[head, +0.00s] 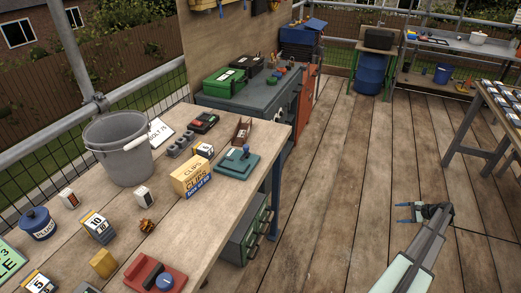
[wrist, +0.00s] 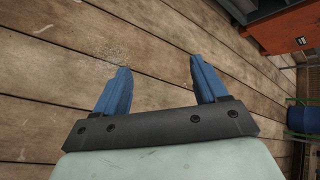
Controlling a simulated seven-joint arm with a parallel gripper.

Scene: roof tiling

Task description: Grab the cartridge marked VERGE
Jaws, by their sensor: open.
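I cannot read VERGE on anything in view, so I cannot tell which thing is the cartridge. Two small white blocks stand on the wooden table in the head view, one with a red mark (head: 68,198) and one with a dark mark (head: 142,195); their lettering is too small to read. My gripper (head: 400,212) is out over the deck, to the right of the table and well apart from everything on it. In the wrist view its blue fingers (wrist: 158,68) are spread with only deck boards between them.
The wooden table (head: 185,225) also holds a grey bucket (head: 120,150), a CLIPS box (head: 191,176), a blue PLUGS pot (head: 38,223), boxes marked 10 (head: 98,227) and 5 (head: 39,283), and a red tool (head: 150,275). A grey workbench (head: 262,97) stands behind. The deck (head: 330,180) is open.

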